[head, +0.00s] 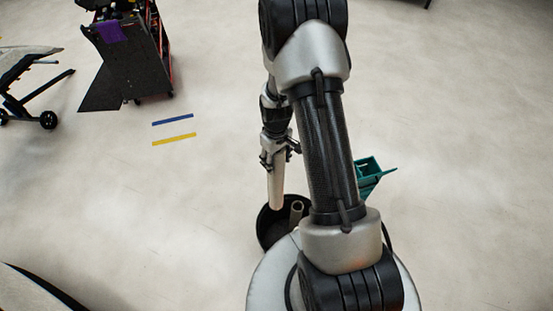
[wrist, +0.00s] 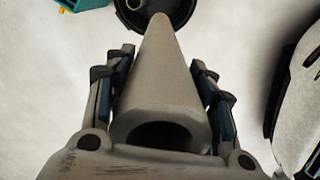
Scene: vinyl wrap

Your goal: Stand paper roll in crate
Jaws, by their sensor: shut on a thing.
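My gripper (head: 277,160) is shut on a long pale paper roll (head: 275,187), which hangs down from it close to upright. In the wrist view the roll (wrist: 160,80) lies between both fingers (wrist: 162,62), with its hollow near end facing the camera. Its far end overlaps a dark round bin (head: 266,236), also in the wrist view (wrist: 183,10). I cannot tell whether that end is above the bin or inside it. Another pale roll (head: 297,210) stands in the bin. A teal crate-like box (head: 370,172) is partly hidden behind my arm; a corner shows in the wrist view (wrist: 72,5).
A dark cart (head: 135,60) with a purple cloth stands at the upper left, beside a wheeled stand (head: 30,85). Blue (head: 172,119) and yellow (head: 174,139) strips lie on the floor. The pale floor is otherwise mostly clear.

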